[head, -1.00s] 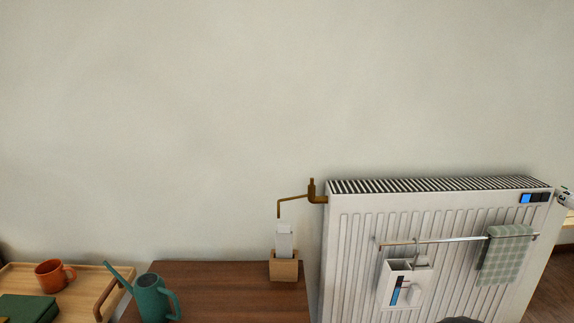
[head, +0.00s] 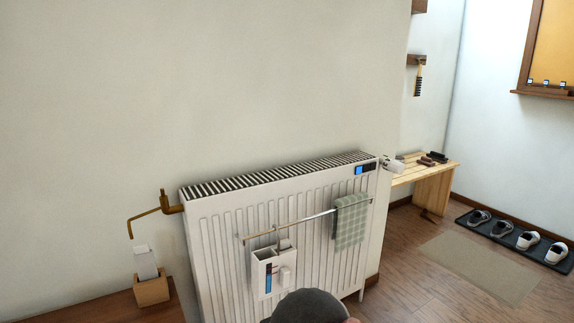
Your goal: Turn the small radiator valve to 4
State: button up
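The white radiator (head: 225,235) stands against the wall in the middle of the head view. A small white valve (head: 393,164) sticks out at its top right corner; its numbers are too small to read. A brass pipe fitting (head: 165,205) is at the radiator's top left. A dark rounded shape at the bottom edge appears to be part of my arm. My gripper does not show.
A rail (head: 300,222) on the radiator's front carries a checked towel (head: 350,220) and a white holder (head: 262,275). A wooden bench (head: 425,182) stands beyond the valve. A shoe tray (head: 510,240) lies at right. The floor (head: 395,270) right of the radiator is clear.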

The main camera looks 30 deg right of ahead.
aim_at(390, 164)
jog(key=z, duration=1.55)
jog(key=i+l+z, duration=0.1)
jog(key=i+l, duration=0.6)
jog(key=i, duration=0.05)
